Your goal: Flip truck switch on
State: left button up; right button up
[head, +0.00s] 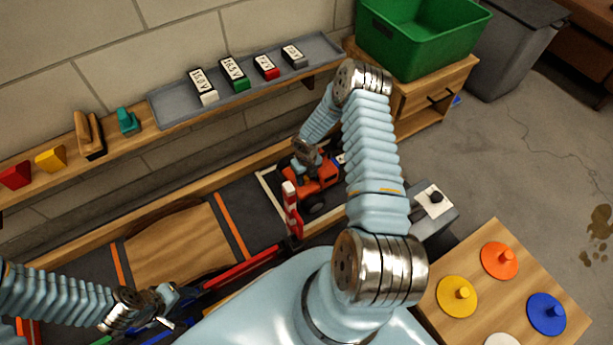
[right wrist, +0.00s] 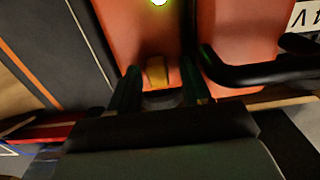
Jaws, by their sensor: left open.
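The orange-red truck (head: 322,182) sits on the dark track area beside the wall ledge, partly hidden by my right arm. In the right wrist view its orange body (right wrist: 225,30) fills the upper part. A small yellow switch (right wrist: 156,72) shows on the body, and a lit green light (right wrist: 159,2) is above it. My right gripper (right wrist: 158,90) has its two dark fingers apart, one on each side of the switch; I cannot tell whether they touch it. In the head view, my right gripper (head: 308,158) is over the truck. My left gripper (head: 170,300) is open at the lower left, away from the truck.
A red-and-white striped post (head: 290,208) stands just left of the truck. A wooden ramp (head: 180,246) lies further left. A grey tray (head: 170,116) with several labelled battery packs is on the ledge. A grey box with a black knob (head: 434,204) is at right.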

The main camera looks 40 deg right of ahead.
aim_at(306, 178)
jog(key=shift+r, duration=0.1)
notch_tip(306, 178, up, 14)
jog(key=p, duration=0.2)
jog(key=shift+f, duration=0.2)
jog(key=shift+a, duration=0.1)
dwell(0.4)
